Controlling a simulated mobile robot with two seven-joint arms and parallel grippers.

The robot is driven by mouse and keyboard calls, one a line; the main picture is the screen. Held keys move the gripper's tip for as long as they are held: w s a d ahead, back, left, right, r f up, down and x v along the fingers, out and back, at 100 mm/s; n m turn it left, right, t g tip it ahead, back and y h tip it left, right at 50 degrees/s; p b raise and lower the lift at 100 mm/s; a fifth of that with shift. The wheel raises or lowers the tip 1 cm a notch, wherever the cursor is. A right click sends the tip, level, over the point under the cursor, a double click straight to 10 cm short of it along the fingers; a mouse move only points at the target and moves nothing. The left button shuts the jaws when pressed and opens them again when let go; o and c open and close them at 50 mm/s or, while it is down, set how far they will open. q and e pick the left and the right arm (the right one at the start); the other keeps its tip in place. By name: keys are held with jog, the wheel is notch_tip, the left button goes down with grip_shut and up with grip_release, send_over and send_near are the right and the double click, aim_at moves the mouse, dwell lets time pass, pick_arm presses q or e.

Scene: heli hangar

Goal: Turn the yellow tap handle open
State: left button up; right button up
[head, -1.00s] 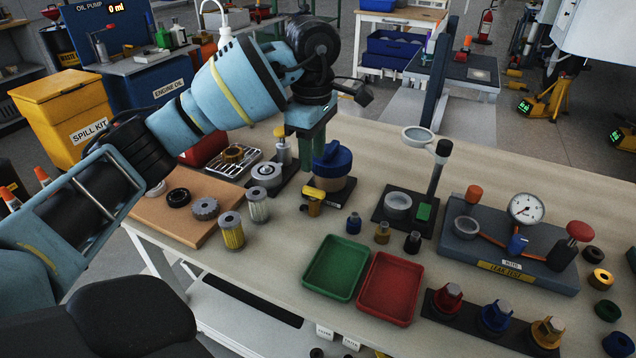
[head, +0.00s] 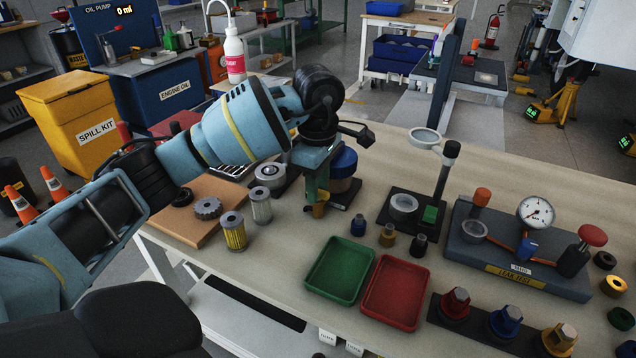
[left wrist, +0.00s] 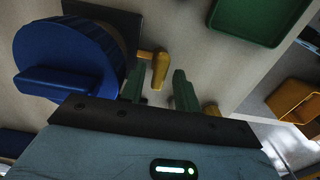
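The drum with a blue lid (head: 342,163) stands on the workbench, partly hidden behind my left gripper. Its yellow tap (head: 320,207) sticks out low on the front side. In the left wrist view the blue lid (left wrist: 68,62) is on the left and the yellow tap handle (left wrist: 159,70) points at the gap between my fingers. My left gripper (head: 315,192) is lowered at the tap, its green fingers apart. In the left wrist view the fingers (left wrist: 158,88) show open on either side of the handle's line; I cannot tell whether they touch it. My right gripper is not in view.
A green tray (head: 340,270) and a red tray (head: 396,291) lie in front. Small blue, brass and black fittings (head: 387,235) stand right of the tap. Filters (head: 233,232) stand to the left. A magnifier stand (head: 440,190) and a leak-test rig (head: 515,252) are to the right.

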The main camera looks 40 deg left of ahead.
pick_arm(q)
grip_shut()
jog(key=shift+r+m, duration=0.1)
jog(key=shift+m, duration=0.2)
jog(key=shift+m+p, duration=0.6)
jog(key=shift+m, duration=0.4)
jog(key=m+p, duration=0.1)
jog(key=m, duration=0.2)
jog(key=shift+m, duration=0.4)
jog(key=m+p, duration=0.1)
jog(key=m, duration=1)
jog(key=shift+m, duration=0.3)
